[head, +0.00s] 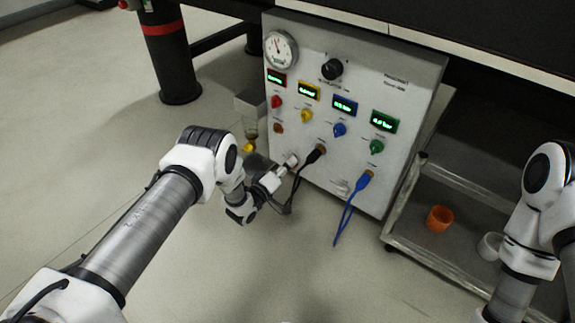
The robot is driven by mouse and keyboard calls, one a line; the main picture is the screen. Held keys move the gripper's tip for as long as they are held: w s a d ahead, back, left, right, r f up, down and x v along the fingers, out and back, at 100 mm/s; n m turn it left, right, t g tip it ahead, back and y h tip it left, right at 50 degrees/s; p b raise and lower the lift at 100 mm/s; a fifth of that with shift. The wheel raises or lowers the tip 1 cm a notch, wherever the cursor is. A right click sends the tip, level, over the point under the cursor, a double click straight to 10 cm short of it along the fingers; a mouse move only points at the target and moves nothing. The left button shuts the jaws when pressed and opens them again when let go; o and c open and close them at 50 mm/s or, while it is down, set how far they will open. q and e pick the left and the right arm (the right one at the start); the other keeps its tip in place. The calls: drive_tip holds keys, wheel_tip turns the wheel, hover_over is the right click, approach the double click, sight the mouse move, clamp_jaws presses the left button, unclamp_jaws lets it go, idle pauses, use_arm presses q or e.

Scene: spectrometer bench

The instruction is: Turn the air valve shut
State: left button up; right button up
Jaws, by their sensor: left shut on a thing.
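A grey control panel (412,108) faces me, with a red knob (277,101), a yellow knob (306,115), a blue knob (339,129) and a green knob (376,146). I cannot read which one is marked as the air valve. My left gripper (283,168) reaches the panel's lower left and is shut on a small part there. Its fingers largely hide that part, so I cannot tell whether it is the air valve. The right arm shows at the right edge, but its gripper is out of frame.
A round gauge (280,49) and a black regulator knob (331,68) sit high on the panel. A black plug (319,151) and a blue cable (351,203) hang close to the left gripper. An orange cup (439,218) stands on the low cart (428,255) at right.

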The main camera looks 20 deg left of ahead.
use_arm(q)
drive_tip(key=n, duration=0.5)
drive_tip(key=shift+f, duration=0.1)
drive_tip(key=shift+n, duration=0.4)
drive_tip(key=o, duration=1.2)
drive_tip(key=shift+c, duration=0.2)
drive_tip(key=shift+s+a, duration=0.1)
drive_tip(key=v, duration=1.1)
drive_tip(key=shift+s, duration=0.4)
drive_tip(key=shift+a, duration=0.1)
